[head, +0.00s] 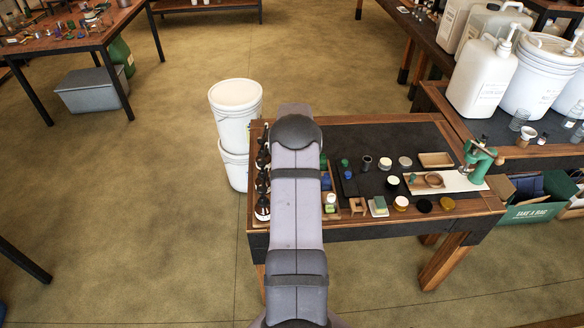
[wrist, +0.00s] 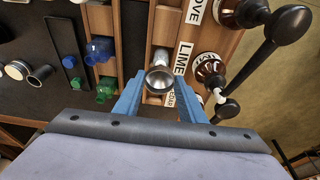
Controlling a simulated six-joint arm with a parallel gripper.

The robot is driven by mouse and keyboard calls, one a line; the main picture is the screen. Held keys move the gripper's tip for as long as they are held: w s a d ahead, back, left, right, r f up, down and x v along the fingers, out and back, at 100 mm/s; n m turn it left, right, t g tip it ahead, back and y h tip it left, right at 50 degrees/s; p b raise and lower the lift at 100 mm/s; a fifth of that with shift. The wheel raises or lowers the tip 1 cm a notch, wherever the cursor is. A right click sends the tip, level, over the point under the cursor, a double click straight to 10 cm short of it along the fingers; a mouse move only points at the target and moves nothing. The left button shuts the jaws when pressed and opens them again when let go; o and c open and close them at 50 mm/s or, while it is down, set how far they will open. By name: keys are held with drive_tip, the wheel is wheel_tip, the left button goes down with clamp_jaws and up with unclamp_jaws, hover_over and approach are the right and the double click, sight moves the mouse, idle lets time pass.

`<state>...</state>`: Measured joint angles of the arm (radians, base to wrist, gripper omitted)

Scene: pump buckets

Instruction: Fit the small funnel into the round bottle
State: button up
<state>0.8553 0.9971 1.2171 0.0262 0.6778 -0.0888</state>
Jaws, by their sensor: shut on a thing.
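My gripper (wrist: 160,98), with blue fingers, is in the wrist view, shut on a small silver metal funnel (wrist: 160,78). The funnel's wide mouth faces the camera and its stem points away. A blue bottle (wrist: 100,50) and a green bottle (wrist: 106,88) lie left of the gripper, apart from the funnel. I cannot tell which of these is the round bottle. In the head view my own arm hides the gripper and funnel; a blue bottle (head: 326,182) shows just right of the arm.
Brown bottles (wrist: 208,68) with black pump tops (wrist: 287,25) stand close on the right, by labels reading LIME (wrist: 181,57) and others. The dark mat (head: 385,140) has open room, with jars and a green press (head: 480,160) farther right.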

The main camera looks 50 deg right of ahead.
drive_tip(key=shift+f+b, duration=0.35)
drive_tip(key=shift+f, duration=0.25)
idle(0.3)
drive_tip(key=o, duration=1)
drive_tip(key=shift+c, duration=0.2)
drive_tip(key=shift+r, duration=0.2)
drive_tip(key=shift+r+p, duration=2.15)
drive_tip(key=shift+r, duration=1.2)
